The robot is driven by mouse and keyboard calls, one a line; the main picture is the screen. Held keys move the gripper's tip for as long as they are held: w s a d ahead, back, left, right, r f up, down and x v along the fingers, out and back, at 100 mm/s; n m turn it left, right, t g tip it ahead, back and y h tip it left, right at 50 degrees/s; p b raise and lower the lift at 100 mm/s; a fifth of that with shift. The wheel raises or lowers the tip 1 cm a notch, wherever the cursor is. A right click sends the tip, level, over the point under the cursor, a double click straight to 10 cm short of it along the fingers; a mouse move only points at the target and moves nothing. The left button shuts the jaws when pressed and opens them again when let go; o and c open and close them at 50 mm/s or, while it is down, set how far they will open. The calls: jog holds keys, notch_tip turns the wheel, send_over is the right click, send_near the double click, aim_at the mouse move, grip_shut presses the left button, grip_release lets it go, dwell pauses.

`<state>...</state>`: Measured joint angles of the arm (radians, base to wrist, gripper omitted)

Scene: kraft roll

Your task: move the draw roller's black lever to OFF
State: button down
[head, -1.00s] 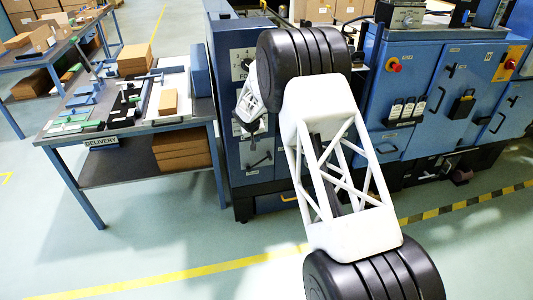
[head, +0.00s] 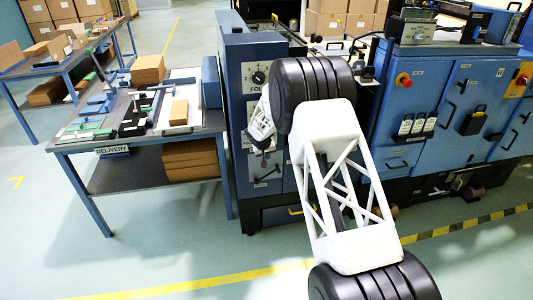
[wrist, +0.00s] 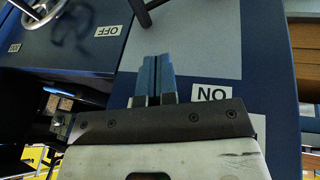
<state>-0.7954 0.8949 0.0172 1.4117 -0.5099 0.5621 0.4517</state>
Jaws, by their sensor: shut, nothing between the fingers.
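My gripper (wrist: 152,78) shows its two blue fingers pressed together and empty in the wrist view. They are in front of a light grey plate on the blue cabinet. A dark lever rod (wrist: 143,13) shows just beyond the fingertips, partly cut off by the top edge. An upside-down ON label (wrist: 212,94) is right of the fingers. An upside-down OFF label (wrist: 107,30) is on the blue panel to the left. In the head view the black lever (head: 268,175) slants across its grey plate, just below my gripper (head: 262,150). Contact cannot be told.
A handwheel (wrist: 42,10) is at the upper left of the wrist view. The delivery table (head: 75,145) with boxes and tools stands left of the cabinet. Blue machine doors (head: 455,100) with handles and a red button (head: 404,79) are to the right. The floor in front is clear.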

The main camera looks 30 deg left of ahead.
send_near(275, 165)
notch_tip(275, 165, down, 3)
jog(key=s, duration=0.1)
jog(key=shift+w+d+f, duration=0.35)
jog(key=shift+w+f, duration=0.1)
jog(key=shift+f, duration=0.25)
jog(key=shift+w+d+f, duration=0.4)
jog(key=shift+w+f, duration=0.05)
jog(key=shift+f, duration=0.3)
jog(key=shift+w+d+f, duration=0.4)
jog(key=shift+f, duration=0.2)
jog(key=shift+w+d+f, duration=0.35)
jog(key=shift+d+f, duration=0.05)
jog(key=shift+f, duration=0.25)
jog(key=shift+r, duration=0.1)
